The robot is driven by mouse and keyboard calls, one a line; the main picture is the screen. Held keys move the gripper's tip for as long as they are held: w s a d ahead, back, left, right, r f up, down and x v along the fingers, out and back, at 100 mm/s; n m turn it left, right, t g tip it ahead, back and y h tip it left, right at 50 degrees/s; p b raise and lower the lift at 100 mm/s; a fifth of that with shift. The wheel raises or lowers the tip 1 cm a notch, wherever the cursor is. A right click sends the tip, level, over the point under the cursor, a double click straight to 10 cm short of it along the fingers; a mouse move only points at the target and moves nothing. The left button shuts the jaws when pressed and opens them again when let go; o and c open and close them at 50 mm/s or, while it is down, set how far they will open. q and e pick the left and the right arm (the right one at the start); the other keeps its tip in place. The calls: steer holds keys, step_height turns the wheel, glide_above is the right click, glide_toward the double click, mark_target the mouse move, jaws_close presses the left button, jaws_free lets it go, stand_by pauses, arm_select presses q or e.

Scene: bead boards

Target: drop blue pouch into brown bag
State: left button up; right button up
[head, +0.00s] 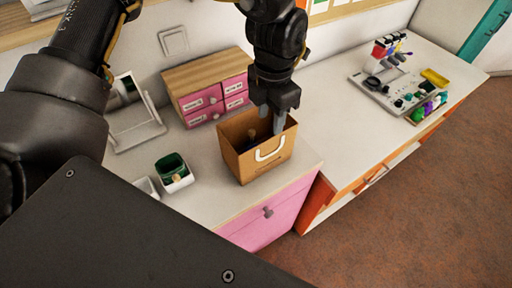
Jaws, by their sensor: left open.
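The brown bag (246,164) stands upright and open-topped near the front edge of the white counter, with a white handle on its front. My left gripper (270,122) points down into the mouth of the bag, its fingertips at about rim level or slightly inside. It is open, and I see nothing held between its fingers. Something dark shows inside the bag, too shadowed to name. I cannot make out the blue pouch for certain anywhere. My right gripper is not in view.
A wooden-topped cabinet with pink drawers (208,92) stands behind the bag. A small container with a green rim (173,172) is to its left. A grey tray (388,90) with small colourful items sits farther right. The counter between is clear.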

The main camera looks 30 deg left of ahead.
arm_select(q)
step_height(320, 180, up, 8)
steer(key=b, duration=0.1)
steer(key=shift+f, duration=0.25)
steer(key=shift+d, duration=0.1)
stand_by(0.4)
